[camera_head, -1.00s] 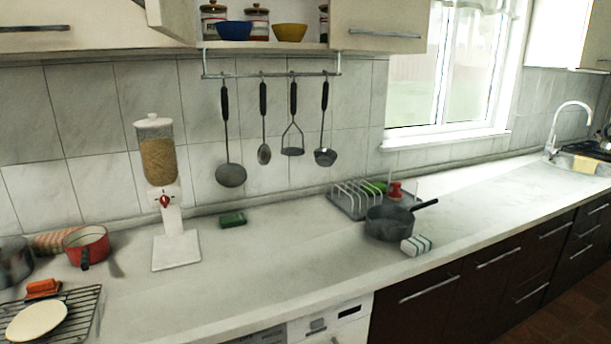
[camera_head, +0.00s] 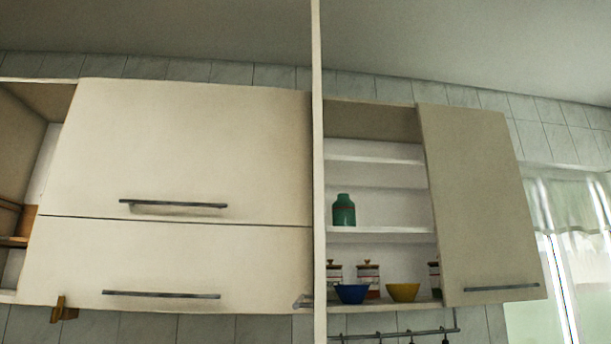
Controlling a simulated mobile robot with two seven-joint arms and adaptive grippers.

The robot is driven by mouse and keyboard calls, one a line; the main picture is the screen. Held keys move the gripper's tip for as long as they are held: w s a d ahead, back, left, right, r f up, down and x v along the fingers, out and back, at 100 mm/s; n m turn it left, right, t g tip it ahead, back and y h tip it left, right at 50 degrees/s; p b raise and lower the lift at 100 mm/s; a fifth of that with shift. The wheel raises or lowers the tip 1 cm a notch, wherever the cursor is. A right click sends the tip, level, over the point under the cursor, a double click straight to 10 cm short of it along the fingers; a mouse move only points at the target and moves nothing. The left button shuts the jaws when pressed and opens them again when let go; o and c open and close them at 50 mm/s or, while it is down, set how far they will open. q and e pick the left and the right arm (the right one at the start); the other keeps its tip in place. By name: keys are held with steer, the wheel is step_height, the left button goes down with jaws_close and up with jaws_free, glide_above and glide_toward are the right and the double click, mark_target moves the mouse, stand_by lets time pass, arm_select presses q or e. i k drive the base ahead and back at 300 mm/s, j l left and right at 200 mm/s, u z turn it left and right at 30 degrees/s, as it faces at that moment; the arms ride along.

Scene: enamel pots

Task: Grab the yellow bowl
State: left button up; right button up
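The yellow bowl (camera_head: 403,292) stands upright on the bottom shelf of an open wall cabinet, right of the picture's middle. A blue bowl (camera_head: 352,294) stands just left of it on the same shelf. The yellow bowl's front is clear to see, and nothing blocks it from the front. Neither of my grippers shows in the head view.
Glass jars (camera_head: 368,278) with lids stand behind the bowls. A green bottle (camera_head: 344,210) is on the shelf above. An open cabinet door (camera_head: 480,200) is to the right. A thin upright panel (camera_head: 318,170) edges the left side. A utensil rail (camera_head: 395,334) hangs below.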

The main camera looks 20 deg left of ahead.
mark_target(407, 291)
steer(key=i+j, duration=0.1)
steer(key=j, duration=0.3)
steer(key=i+j+z, duration=0.1)
steer(key=j, duration=0.75)
steer(key=i+l, duration=0.15)
steer(key=l, duration=0.2)
steer(key=z, duration=0.05)
